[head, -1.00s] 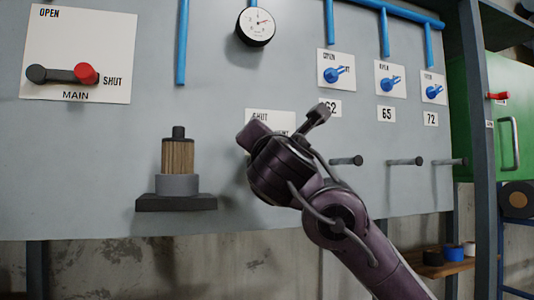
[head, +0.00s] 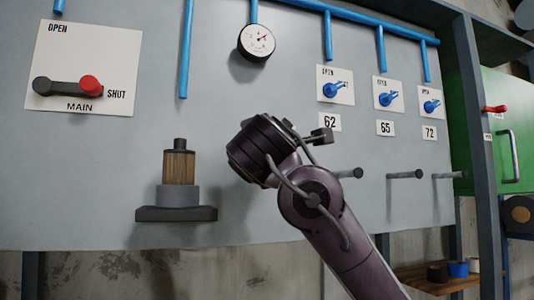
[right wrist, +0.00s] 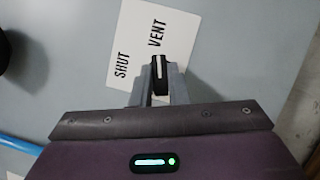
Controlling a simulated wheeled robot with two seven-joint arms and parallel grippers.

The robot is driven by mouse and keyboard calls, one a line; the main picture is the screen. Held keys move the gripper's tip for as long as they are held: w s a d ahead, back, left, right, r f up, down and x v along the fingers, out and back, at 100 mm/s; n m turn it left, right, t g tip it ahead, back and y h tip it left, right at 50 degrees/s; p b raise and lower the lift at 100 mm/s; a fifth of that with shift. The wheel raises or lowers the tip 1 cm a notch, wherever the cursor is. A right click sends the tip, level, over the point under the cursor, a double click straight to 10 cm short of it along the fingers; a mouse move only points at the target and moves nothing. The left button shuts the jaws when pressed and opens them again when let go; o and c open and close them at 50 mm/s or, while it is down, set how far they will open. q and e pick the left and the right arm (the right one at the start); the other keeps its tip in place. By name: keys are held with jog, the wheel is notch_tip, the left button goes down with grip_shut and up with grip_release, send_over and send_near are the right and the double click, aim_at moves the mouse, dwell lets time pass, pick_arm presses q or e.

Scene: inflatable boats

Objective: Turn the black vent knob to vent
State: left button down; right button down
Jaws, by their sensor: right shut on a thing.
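The black vent knob (right wrist: 157,68) shows in the right wrist view with a white line on its face. The line points up toward the word VENT on the white label plate (right wrist: 182,45); SHUT is printed to the left of it. My right gripper (right wrist: 160,82) is shut on the knob, one grey finger on each side. In the head view my right wrist and forearm (head: 315,200) hide the knob, its plate and the fingers. My left gripper is in neither view.
The grey panel also bears the main lever (head: 68,87) at left, a round gauge (head: 256,41) above, and blue valves (head: 333,89) with number tags at right. A wood-and-grey cylinder (head: 179,178) stands on a dark shelf (head: 176,214) left of my arm. Pegs (head: 405,175) stick out at right.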

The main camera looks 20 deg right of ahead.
jog(key=shift+f, duration=0.1)
dwell(0.3)
jog(key=c, duration=1.4)
grip_release()
jog(key=r+b+v, duration=0.1)
jog(key=b+v, duration=0.2)
jog(key=v, duration=0.4)
jog(key=shift+s+f+b, duration=0.35)
jog(key=shift+f+b, duration=0.05)
jog(key=shift+f, duration=0.1)
jog(key=shift+a, duration=0.1)
